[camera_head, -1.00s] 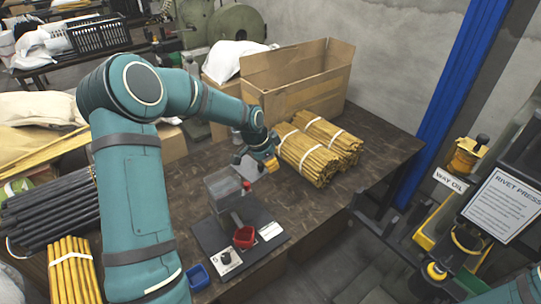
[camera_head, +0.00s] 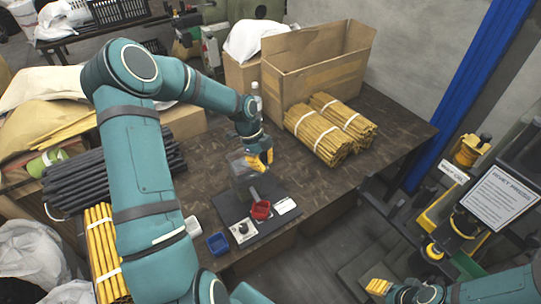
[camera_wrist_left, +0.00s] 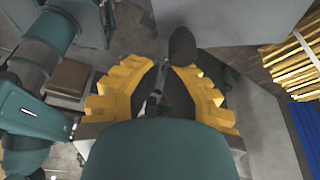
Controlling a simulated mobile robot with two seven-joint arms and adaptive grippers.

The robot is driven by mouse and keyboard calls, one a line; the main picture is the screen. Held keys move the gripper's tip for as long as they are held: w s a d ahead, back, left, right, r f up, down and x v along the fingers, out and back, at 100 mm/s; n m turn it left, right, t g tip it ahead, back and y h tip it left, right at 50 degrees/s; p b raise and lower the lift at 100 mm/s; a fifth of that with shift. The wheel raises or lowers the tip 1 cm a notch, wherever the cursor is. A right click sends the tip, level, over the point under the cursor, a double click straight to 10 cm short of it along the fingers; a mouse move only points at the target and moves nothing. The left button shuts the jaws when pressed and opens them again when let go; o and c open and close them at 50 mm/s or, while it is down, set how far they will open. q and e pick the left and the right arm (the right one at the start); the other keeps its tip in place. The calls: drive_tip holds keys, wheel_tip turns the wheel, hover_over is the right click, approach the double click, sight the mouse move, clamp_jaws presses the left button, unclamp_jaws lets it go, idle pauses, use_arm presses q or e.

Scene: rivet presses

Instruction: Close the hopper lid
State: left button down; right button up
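The hopper (camera_head: 240,166) is a small translucent grey box on a dark base plate (camera_head: 267,226) near the table's front edge. My left gripper (camera_head: 260,160) points down at the hopper's right upper side and partly covers it. Its yellow fingers stand apart in the left wrist view (camera_wrist_left: 160,68), with nothing visibly held. A dark rounded piece (camera_wrist_left: 182,45) shows just beyond the fingertips. I cannot tell the lid from the box, or how far it stands open. My right gripper (camera_head: 378,287) shows at the bottom right, away from the table; its opening is unclear.
A red bin (camera_head: 261,210) sits on the base plate, and a blue bin (camera_head: 218,244) stands left of it. Bundled yellow rods (camera_head: 330,130) and a cardboard box (camera_head: 318,62) lie behind to the right. Dark rods (camera_head: 110,175) lie left.

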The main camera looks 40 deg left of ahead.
use_arm(q)
drive_tip(key=s+a+m+g+p, duration=0.2)
drive_tip(key=s+a+m+p, duration=0.1)
drive_tip(key=a+m, duration=0.3)
drive_tip(key=shift+s+a+m+y, duration=0.3)
drive_tip(key=shift+s+a, duration=0.35)
drive_tip(key=shift+s, duration=0.15)
drive_tip(key=shift+w+a, duration=0.1)
drive_tip(key=shift+a, duration=0.05)
